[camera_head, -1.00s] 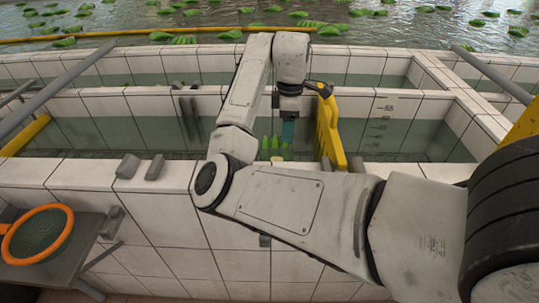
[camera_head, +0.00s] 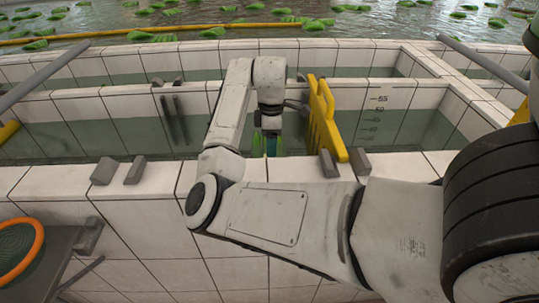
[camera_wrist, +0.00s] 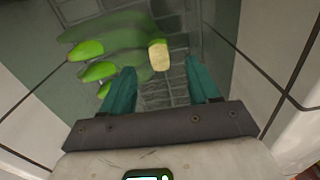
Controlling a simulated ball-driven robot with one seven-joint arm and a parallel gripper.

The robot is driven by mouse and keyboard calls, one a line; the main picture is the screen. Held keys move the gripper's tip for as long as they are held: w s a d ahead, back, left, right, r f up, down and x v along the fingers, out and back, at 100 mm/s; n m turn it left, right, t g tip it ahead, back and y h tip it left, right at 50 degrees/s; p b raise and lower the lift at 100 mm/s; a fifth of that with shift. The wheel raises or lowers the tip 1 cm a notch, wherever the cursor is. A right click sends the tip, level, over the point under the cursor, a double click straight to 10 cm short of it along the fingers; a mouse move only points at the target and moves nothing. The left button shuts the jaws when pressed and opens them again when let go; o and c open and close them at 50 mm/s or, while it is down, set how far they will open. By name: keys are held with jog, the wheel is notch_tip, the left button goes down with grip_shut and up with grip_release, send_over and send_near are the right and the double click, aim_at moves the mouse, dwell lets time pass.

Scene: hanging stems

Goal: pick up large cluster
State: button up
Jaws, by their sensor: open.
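The cluster (camera_wrist: 98,71) lies mostly under murky water in the wrist view, with several bright green tips showing at left. A pale, blunt stub (camera_wrist: 158,55) shows to their right, apparently its stem end. My gripper (camera_wrist: 160,66) has two teal fingers spread apart and empty, with the stub just beyond and between the fingertips in the picture; I cannot tell the depth between them. In the head view my gripper (camera_head: 271,143) points down into the tiled trough, with a bit of green (camera_head: 257,146) beside it. My arm and the front wall hide most of the cluster there.
A yellow panel (camera_head: 325,120) stands close to the right of my gripper. The white tiled front wall (camera_head: 55,181) carries grey brackets (camera_head: 104,170). An orange-rimmed basket (camera_head: 20,258) is at lower left. Open water lies left in the trough.

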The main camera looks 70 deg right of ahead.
jog(key=f, duration=0.5)
jog(key=shift+w, duration=0.2)
jog(key=shift+r, duration=0.1)
jog(key=shift+c, duration=0.2)
grip_shut()
jog(key=shift+r, duration=0.1)
